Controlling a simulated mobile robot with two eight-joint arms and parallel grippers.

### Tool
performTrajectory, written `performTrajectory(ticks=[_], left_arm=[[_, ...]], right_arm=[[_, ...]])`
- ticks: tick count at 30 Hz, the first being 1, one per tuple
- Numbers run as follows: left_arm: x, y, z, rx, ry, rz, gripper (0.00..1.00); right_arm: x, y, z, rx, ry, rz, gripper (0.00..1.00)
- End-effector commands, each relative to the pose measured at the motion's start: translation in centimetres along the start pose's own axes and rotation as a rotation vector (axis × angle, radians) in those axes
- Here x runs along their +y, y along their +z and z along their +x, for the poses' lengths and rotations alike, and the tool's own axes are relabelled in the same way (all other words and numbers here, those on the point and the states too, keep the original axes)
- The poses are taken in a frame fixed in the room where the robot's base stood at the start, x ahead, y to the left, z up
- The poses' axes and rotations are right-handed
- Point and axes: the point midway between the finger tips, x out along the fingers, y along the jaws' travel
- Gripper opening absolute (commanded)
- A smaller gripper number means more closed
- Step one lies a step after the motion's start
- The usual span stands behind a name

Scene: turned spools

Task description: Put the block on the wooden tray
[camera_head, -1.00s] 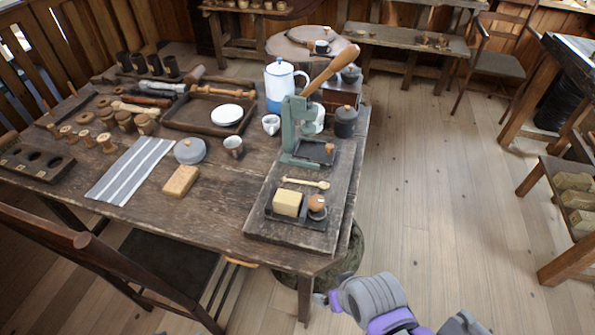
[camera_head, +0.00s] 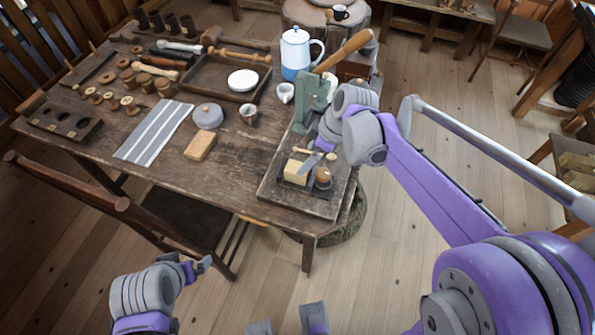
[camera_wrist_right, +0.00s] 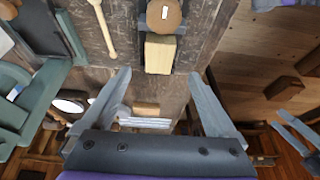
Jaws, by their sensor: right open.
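A pale yellow block (camera_head: 296,172) stands in a small dark tray on a board at the table's front right. My right gripper (camera_head: 312,160) is just above it, and one finger covers part of it in the head view. In the right wrist view the gripper (camera_wrist_right: 158,78) is open and empty, and the block (camera_wrist_right: 160,54) lies just beyond the fingertips, not between them. The wooden tray (camera_head: 189,85), dark and rimmed, lies at the table's back and holds a white bowl (camera_head: 242,80). My left gripper (camera_head: 197,267) is low in front of the table; its opening is unclear.
A round brown-topped item (camera_head: 323,178) stands close beside the block. A green press (camera_head: 305,105) with a long wooden handle and a white-blue jug (camera_head: 296,52) stand behind.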

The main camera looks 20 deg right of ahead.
Motion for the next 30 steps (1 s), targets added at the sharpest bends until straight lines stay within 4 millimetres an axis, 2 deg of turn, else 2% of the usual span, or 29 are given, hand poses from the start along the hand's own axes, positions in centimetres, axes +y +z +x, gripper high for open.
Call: performTrajectory(ticks=[1, 4, 11, 21, 29, 30], left_arm=[[0.0, 0.1, 0.1, -0.001, 0.0, 0.0, 1.0], [0.0, 0.2, 0.3, -0.002, 0.0, 0.0, 1.0], [0.0, 0.3, 0.4, -0.002, 0.0, 0.0, 1.0], [0.0, 0.5, 0.6, -0.003, 0.0, 0.0, 1.0], [0.0, 0.5, 0.6, -0.003, 0.0, 0.0, 1.0], [0.0, 0.5, 0.6, -0.003, 0.0, 0.0, 1.0]], right_arm=[[-0.1, 0.0, 1.1, 0.0, -0.001, -0.002, 0.93], [0.0, 0.1, 2.6, -0.001, 0.0, -0.001, 0.93], [0.0, 0.1, 4.5, -0.001, 0.002, 0.001, 0.93], [0.2, 0.3, 8.9, -0.001, 0.001, 0.001, 0.93], [0.1, 0.4, 9.3, -0.001, 0.002, 0.002, 0.93], [0.1, 0.4, 9.3, -0.001, 0.002, 0.002, 0.89]])
